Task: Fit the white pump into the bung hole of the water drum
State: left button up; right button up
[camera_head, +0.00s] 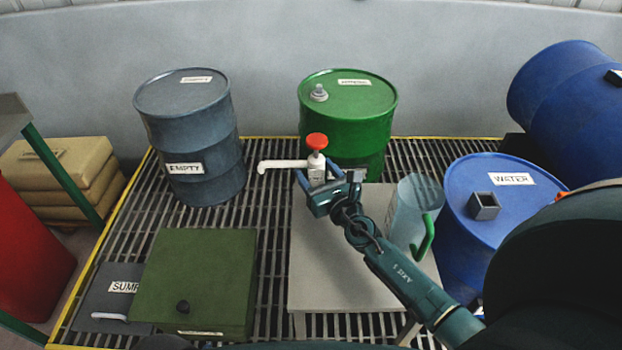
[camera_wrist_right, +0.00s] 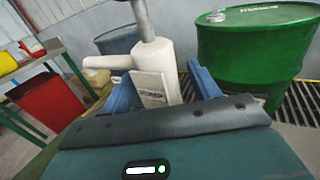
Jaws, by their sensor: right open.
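The white pump (camera_head: 317,162) has a red knob on top and a spout pointing left; it stands upright at the far end of the pale table (camera_head: 335,265). Its foot is hidden by my right gripper (camera_head: 319,174). The right gripper is open, its blue fingers on either side of the pump body. The right wrist view shows the pump (camera_wrist_right: 152,80) between the fingers; contact is unclear. The blue water drum (camera_head: 465,240) stands upright at the right, labelled WATER, with a square grey bung fitting (camera_head: 483,206) on its top. My left gripper is not in view.
Behind are a green drum (camera_head: 347,110) and a grey EMPTY drum (camera_head: 190,135). A blue drum (camera_head: 570,100) lies tilted at right. A green box (camera_head: 200,270) sits left.

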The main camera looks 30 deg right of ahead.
jog(key=w, duration=0.2)
jog(key=shift+w, duration=0.3)
jog(key=shift+c, duration=0.5)
jog(key=shift+r, duration=0.1)
jog(key=c, duration=1.2)
